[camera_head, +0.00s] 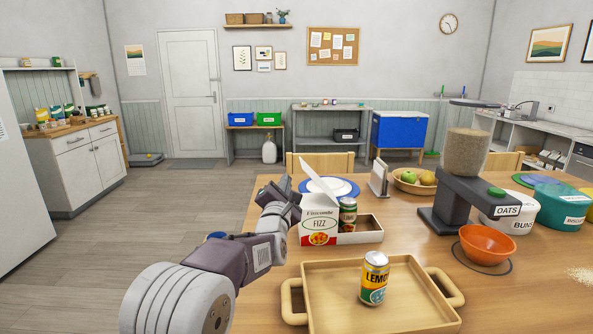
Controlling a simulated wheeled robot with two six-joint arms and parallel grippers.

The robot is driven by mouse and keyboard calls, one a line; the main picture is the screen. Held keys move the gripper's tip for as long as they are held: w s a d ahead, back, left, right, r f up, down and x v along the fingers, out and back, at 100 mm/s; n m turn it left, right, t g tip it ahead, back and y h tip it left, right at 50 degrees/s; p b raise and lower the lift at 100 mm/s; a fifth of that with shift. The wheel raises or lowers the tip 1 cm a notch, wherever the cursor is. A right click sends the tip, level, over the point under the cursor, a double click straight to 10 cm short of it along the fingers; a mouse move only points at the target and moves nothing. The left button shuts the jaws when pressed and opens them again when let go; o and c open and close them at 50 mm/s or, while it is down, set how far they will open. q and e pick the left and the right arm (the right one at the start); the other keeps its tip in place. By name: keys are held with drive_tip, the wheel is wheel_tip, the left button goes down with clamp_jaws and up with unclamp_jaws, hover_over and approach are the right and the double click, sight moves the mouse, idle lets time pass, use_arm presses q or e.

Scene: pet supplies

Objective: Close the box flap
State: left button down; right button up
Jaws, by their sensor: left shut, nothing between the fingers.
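The white and red box (318,226) marked FIZZ stands on the wooden table left of centre. Its pale flap (312,182) stands up and tilts at the top left. A can (347,215) stands in or against the right part of the box; its base is hidden. My left gripper (290,192) is shut and empty, at the left edge of the box close to the flap. I cannot tell whether it touches the flap. My right gripper is not in view.
A wooden tray (330,314) with a lemon can (374,278) stands in front. Behind the box are a blue-rimmed plate (345,188), a napkin holder (379,178) and a fruit bowl (402,185). A dispenser (450,205) and orange bowl (487,244) stand at right.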

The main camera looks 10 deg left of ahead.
sight(319, 181)
use_arm(q)
drive_tip(key=d+r, duration=0.1)
drive_tip(key=w+d+r+p, duration=0.1)
drive_tip(key=shift+w+d+r, duration=0.15)
drive_tip(key=shift+d+r, duration=0.2)
drive_tip(key=shift+d, duration=0.05)
drive_tip(key=shift+r, duration=0.1)
